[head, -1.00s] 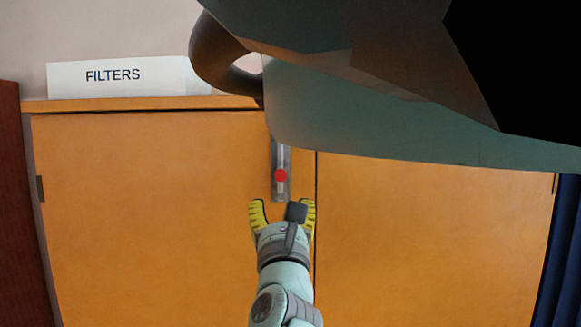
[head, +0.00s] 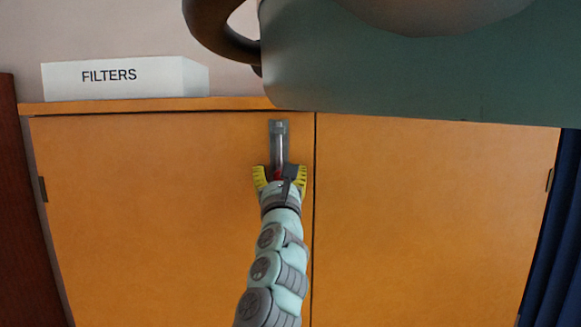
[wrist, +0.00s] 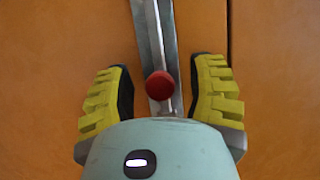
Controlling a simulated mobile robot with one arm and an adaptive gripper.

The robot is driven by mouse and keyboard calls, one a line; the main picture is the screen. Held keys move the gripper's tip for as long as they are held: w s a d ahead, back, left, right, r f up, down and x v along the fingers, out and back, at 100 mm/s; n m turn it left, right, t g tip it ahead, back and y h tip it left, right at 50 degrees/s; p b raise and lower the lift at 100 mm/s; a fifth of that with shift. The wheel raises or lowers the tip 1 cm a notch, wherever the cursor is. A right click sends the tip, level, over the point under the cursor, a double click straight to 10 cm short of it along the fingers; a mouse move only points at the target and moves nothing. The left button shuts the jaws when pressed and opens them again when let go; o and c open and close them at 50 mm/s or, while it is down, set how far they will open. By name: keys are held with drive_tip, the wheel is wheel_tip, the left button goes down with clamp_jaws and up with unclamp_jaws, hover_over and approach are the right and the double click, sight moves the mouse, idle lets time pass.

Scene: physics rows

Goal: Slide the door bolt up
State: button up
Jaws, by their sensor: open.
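The door bolt is a metal rail (head: 279,143) fixed upright on the left cabinet door, close to the gap between the doors. Its red knob (wrist: 159,85) sits between the yellow fingers in the wrist view. In the head view the knob is mostly hidden by my gripper (head: 280,174). My gripper (wrist: 160,92) is open, one finger on each side of the knob, with a visible space between the knob and each finger. The rail runs up beyond the knob in both views.
The orange left door (head: 150,210) and right door (head: 420,220) are both closed. A white box labelled FILTERS (head: 125,77) stands on the cabinet top. A dark blue cloth (head: 562,230) hangs at the right edge. A brown panel (head: 20,200) stands at the left.

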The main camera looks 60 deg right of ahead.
drive_tip(key=shift+o, duration=0.4)
clamp_jaws()
